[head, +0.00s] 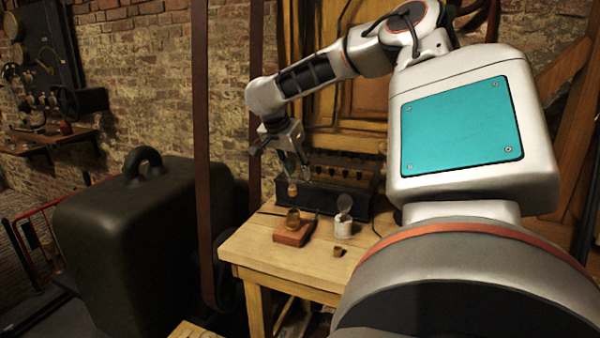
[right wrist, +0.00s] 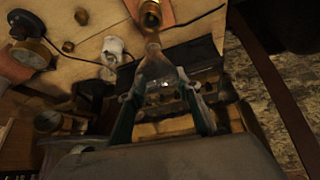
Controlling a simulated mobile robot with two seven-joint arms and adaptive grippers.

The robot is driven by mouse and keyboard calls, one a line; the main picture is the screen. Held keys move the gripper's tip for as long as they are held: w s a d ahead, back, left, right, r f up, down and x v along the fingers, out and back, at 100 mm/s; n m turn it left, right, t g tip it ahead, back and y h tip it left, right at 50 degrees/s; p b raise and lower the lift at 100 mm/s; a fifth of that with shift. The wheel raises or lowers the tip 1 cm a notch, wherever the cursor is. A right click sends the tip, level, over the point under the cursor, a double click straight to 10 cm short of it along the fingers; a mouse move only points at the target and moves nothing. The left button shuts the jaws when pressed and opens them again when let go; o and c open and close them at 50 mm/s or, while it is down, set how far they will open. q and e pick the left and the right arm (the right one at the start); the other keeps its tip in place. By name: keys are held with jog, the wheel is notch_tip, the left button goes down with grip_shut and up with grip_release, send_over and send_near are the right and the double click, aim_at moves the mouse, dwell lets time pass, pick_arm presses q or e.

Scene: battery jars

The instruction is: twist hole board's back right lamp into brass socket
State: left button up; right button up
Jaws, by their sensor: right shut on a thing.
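My right gripper (head: 288,160) is shut on a lamp (head: 292,188). The lamp hangs with its brass-coloured base downward. The brass socket (head: 293,217) stands upright on a reddish wooden block (head: 287,235) near the table's left side. The lamp's base is just above the socket, with a small gap in the head view. In the right wrist view, the lamp's clear glass (right wrist: 155,66) is between the green fingers, and the socket (right wrist: 151,12) is beyond its tip. I cannot make out the hole board for certain. My left gripper is not in view.
A dark rack (head: 345,180) stands at the back of the wooden table (head: 262,250). A white jar (head: 343,227) and a small brass piece (head: 338,252) are right of the block. A large dark weight-shaped case (head: 125,245) stands left of the table.

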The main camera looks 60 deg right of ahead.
aim_at(297, 181)
jog(key=shift+d, duration=0.3)
jog(key=shift+f, duration=0.4)
jog(key=shift+f+b, duration=0.3)
jog(key=shift+f, duration=0.05)
notch_tip(297, 181, down, 2)
jog(key=shift+w+f+b, duration=0.1)
jog(key=shift+f+b, duration=0.1)
jog(key=shift+b, duration=0.15)
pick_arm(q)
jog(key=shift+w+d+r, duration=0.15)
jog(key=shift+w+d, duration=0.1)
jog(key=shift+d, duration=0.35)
pick_arm(e)
jog(key=shift+f, duration=0.45)
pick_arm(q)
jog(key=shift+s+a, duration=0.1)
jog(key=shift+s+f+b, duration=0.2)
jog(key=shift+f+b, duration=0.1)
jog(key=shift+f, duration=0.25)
pick_arm(e)
jog(key=shift+f, duration=1.1)
